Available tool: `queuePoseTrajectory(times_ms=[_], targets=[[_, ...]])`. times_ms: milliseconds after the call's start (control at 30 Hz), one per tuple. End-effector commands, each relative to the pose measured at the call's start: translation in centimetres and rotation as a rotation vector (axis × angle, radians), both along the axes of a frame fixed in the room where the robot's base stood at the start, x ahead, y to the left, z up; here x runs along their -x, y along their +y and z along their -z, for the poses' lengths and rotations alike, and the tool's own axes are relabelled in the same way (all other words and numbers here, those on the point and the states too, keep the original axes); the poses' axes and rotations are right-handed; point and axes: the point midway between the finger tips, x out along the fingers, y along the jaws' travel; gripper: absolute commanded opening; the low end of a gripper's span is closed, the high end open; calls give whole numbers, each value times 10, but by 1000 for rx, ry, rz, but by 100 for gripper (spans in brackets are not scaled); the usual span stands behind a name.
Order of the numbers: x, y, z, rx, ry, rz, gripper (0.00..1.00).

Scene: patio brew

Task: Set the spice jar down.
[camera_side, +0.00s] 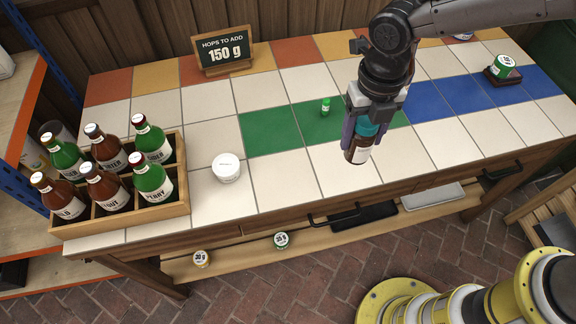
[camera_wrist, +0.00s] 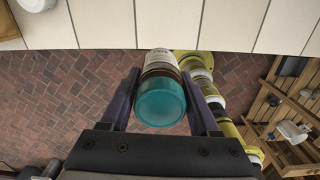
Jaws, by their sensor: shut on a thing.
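The spice jar (camera_side: 358,152) is a brown jar with a white label and a teal lid. My gripper (camera_side: 364,131) is shut on it and holds it near the front edge of the tiled counter in the side view. Its label end points down there. In the wrist view the jar (camera_wrist: 160,88) sits between the two fingers of my gripper (camera_wrist: 162,100), with the teal lid nearest the camera. The side view does not clearly show whether the jar's bottom touches the tiles.
The tiled counter (camera_side: 285,180) has green tiles (camera_side: 270,133) and blue tiles (camera_side: 465,95). White tiles around the jar are clear.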

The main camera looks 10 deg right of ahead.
Motion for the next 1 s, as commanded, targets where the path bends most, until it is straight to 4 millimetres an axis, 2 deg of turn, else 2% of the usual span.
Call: queuePoseTrajectory(times_ms=[33, 133, 267, 733, 1000], targets=[[8, 10, 0, 0, 0, -29, 0], [16, 21, 1, 1, 1, -60, 0], [13, 32, 6, 1, 1, -73, 0], [-51, 88, 45, 1, 1, -71, 0], [-75, 108, 85, 1, 1, -71, 0]])
